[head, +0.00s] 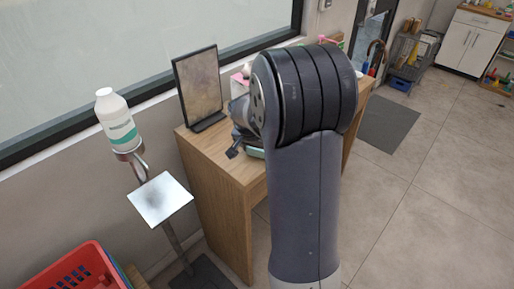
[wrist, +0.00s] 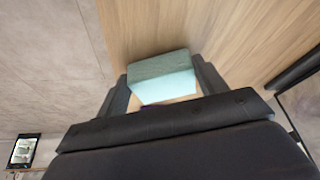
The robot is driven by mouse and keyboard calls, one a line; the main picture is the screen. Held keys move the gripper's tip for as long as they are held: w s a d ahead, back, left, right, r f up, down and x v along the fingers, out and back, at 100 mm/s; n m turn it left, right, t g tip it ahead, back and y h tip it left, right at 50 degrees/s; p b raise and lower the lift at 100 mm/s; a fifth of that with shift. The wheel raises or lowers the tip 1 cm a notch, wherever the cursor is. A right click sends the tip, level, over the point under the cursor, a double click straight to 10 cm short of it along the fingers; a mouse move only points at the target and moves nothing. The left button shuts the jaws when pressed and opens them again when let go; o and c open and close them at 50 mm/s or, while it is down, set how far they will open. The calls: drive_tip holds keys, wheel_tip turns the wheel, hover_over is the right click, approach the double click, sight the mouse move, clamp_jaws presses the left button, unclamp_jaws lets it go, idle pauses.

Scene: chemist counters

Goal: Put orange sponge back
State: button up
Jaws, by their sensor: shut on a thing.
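My gripper (wrist: 162,84) is shut on a green block (wrist: 160,68), with a dark finger on each side of it in the wrist view. The block has a speckled grey-green face and a paler mint face, like a sponge. In the head view my gripper (head: 236,148) is over the wooden counter (head: 213,156), and a bit of pale green (head: 255,152) shows beside it. My arm hides much of the counter there. I see no clearly orange sponge in either view.
A dark-framed panel (head: 199,86) stands on the counter's left end. A white bottle (head: 117,122) sits on a stand with a square plate (head: 160,198) to the left. A red basket (head: 75,272) is at the lower left. The floor (head: 430,200) at right is open.

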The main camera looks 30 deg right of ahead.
drive_tip(key=shift+f, duration=0.1)
drive_tip(key=o, duration=0.9)
drive_tip(key=shift+o, duration=0.2)
drive_tip(key=v, duration=1.2)
drive_tip(key=x, duration=1.2)
drive_tip(key=shift+f, duration=0.3)
wheel_tip(320, 180, up, 3)
drive_tip(key=shift+f, duration=0.2)
drive_tip(key=shift+r, duration=0.35)
